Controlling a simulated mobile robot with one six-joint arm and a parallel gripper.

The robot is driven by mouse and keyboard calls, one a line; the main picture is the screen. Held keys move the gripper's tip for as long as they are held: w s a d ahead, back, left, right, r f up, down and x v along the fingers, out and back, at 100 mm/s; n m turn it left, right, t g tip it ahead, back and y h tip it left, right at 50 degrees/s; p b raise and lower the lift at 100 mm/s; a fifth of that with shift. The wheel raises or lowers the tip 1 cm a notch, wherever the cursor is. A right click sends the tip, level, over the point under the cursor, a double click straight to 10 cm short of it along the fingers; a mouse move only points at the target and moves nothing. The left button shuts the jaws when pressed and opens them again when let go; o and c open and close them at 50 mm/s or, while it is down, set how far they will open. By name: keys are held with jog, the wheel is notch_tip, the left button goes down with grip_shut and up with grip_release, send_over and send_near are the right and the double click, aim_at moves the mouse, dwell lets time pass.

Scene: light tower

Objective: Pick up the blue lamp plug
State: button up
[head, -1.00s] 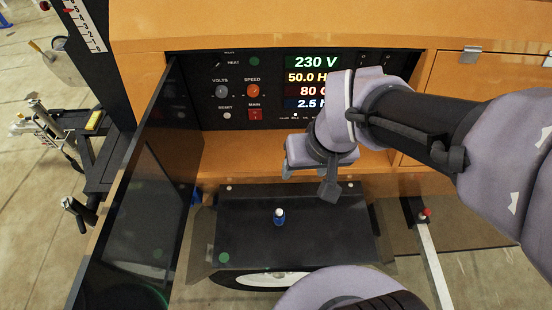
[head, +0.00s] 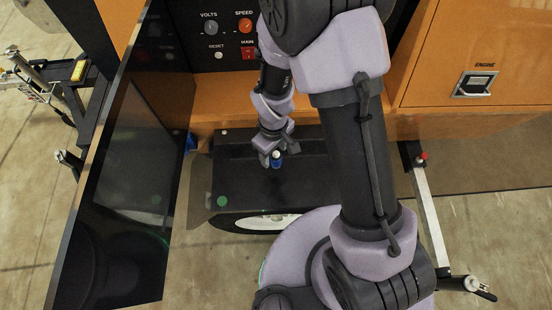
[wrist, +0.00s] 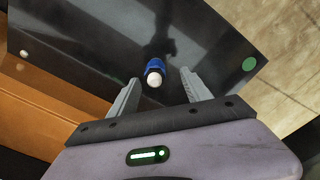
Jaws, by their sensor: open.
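The blue lamp plug (head: 276,160) stands on the black shelf (head: 310,185), below the orange cabinet. In the wrist view the plug (wrist: 155,70) shows a blue body and a white rounded end towards the camera. My gripper (head: 270,160) is open at the plug in the head view. In the wrist view my gripper (wrist: 156,82) has one finger on each side of the plug, with a gap on both sides. The fingers do not appear to touch it. The finger nearer the camera partly hides the shelf in the head view.
A dark glossy panel door (head: 125,190) stands open on the left. The control panel with its red main switch (head: 247,53) is behind my arm. A green disc (head: 222,201) marks the shelf's front left corner. A pale bar (head: 428,205) lies to the right.

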jog(key=f+b, duration=0.2)
jog(key=f, duration=0.1)
jog(key=f+b, duration=0.1)
jog(key=f, duration=0.1)
jog(key=shift+w+d+f, duration=0.2)
jog(key=shift+d+f, duration=0.05)
jog(key=shift+d, duration=0.15)
jog(key=shift+r, duration=0.2)
grip_shut()
